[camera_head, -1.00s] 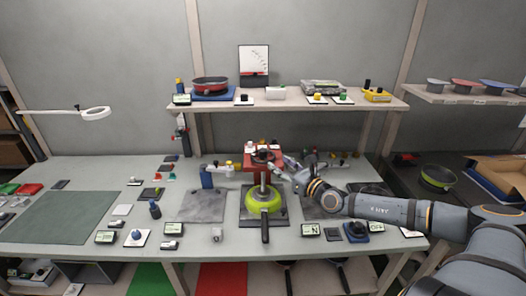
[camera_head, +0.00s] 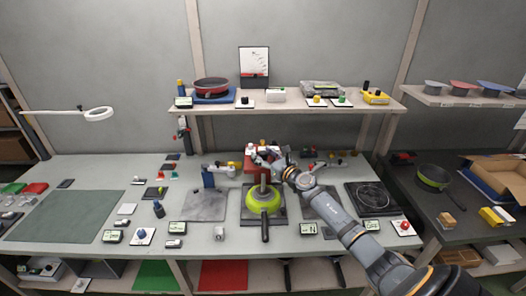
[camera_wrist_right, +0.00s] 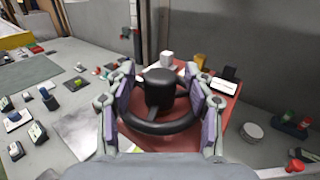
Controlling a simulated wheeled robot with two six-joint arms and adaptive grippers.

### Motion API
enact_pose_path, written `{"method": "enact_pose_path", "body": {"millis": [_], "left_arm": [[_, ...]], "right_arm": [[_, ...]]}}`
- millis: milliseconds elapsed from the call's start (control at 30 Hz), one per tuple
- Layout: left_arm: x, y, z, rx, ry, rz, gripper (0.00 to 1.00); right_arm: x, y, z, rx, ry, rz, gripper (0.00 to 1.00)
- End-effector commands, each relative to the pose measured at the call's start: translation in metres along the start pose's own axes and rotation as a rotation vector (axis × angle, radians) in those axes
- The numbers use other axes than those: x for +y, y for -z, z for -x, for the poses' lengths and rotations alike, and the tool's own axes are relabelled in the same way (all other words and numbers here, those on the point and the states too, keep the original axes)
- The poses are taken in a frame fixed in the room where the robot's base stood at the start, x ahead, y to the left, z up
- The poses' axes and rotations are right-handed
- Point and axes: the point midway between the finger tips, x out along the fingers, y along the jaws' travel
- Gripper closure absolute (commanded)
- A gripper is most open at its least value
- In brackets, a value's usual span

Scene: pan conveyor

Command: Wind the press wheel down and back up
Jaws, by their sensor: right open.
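The press (camera_head: 263,168) stands at the middle of the bench, with a red head and a post going down to a green pan (camera_head: 263,200). In the right wrist view the black press wheel (camera_wrist_right: 158,128) lies flat on the red head (camera_wrist_right: 222,90), with a thick black hub (camera_wrist_right: 160,90). My right gripper (camera_head: 262,150) is over the press head. In the wrist view its open fingers (camera_wrist_right: 160,98) stand on either side of the hub, above the wheel's rim; I cannot tell whether they touch it. My left gripper is not in view.
A shelf (camera_head: 230,106) with a red pan (camera_head: 211,87) stands behind the press. A black hotplate (camera_head: 372,198) lies right of my right arm. Small meters and buttons sit along the bench front. A green mat (camera_head: 65,216) lies at left.

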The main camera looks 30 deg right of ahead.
Motion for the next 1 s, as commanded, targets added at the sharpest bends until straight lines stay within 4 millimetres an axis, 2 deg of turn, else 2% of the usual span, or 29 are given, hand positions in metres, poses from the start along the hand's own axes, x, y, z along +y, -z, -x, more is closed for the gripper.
{"method": "enact_pose_path", "body": {"millis": [333, 733, 1000], "left_arm": [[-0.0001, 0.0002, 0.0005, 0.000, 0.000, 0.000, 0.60], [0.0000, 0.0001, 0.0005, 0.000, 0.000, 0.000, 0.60], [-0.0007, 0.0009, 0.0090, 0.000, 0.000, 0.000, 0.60]], "right_arm": [[0.0005, 0.0005, -0.0052, 0.001, -0.001, -0.001, 0.46], [0.0003, 0.0003, -0.0050, 0.000, 0.000, -0.001, 1.00], [0.0004, -0.0018, -0.0054, 0.000, 0.025, -0.003, 1.00]]}}
